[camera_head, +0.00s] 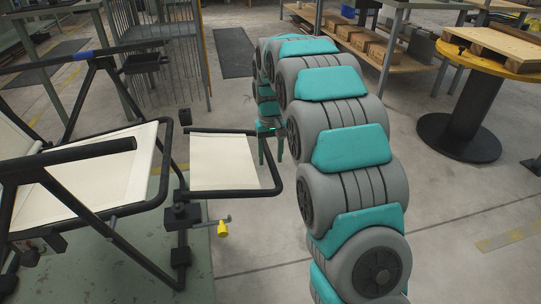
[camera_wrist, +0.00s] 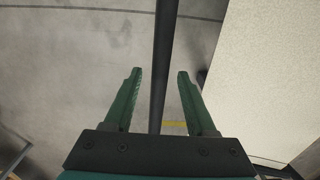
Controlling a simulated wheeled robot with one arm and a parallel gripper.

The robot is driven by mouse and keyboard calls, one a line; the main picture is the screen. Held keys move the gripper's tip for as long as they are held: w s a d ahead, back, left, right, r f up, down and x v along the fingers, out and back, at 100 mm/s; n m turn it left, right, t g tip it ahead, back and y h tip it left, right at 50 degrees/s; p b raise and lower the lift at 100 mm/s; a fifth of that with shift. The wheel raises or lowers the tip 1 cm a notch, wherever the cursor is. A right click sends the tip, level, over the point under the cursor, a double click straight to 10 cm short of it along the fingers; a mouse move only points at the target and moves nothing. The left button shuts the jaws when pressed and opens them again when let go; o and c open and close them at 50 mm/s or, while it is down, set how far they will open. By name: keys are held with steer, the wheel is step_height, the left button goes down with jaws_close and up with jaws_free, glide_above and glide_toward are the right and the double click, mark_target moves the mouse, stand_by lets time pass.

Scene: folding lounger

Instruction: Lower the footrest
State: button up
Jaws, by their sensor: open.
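The footrest (camera_head: 222,165) is a cream panel in a black tube frame, standing out roughly level from the right end of the folding lounger (camera_head: 100,178) in the head view. My gripper (camera_head: 270,152) is at the far right corner of the footrest, with its green fingers pointing down. In the wrist view my gripper (camera_wrist: 159,72) is open, and a dark tube (camera_wrist: 165,45) of the footrest frame runs between its fingers, with a gap visible on each side. The cream panel (camera_wrist: 270,75) lies to the right. Whether a finger touches the tube is unclear.
A lever with a yellow knob (camera_head: 222,230) sits below the footrest on the lounger's frame. A round yellow table (camera_head: 500,58) with a wooden pallet stands at the right. A wire rack (camera_head: 165,65) and a shelf with boxes (camera_head: 360,42) stand behind. Floor before the footrest is clear.

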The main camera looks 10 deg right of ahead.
jaws_close()
stand_by(1.3)
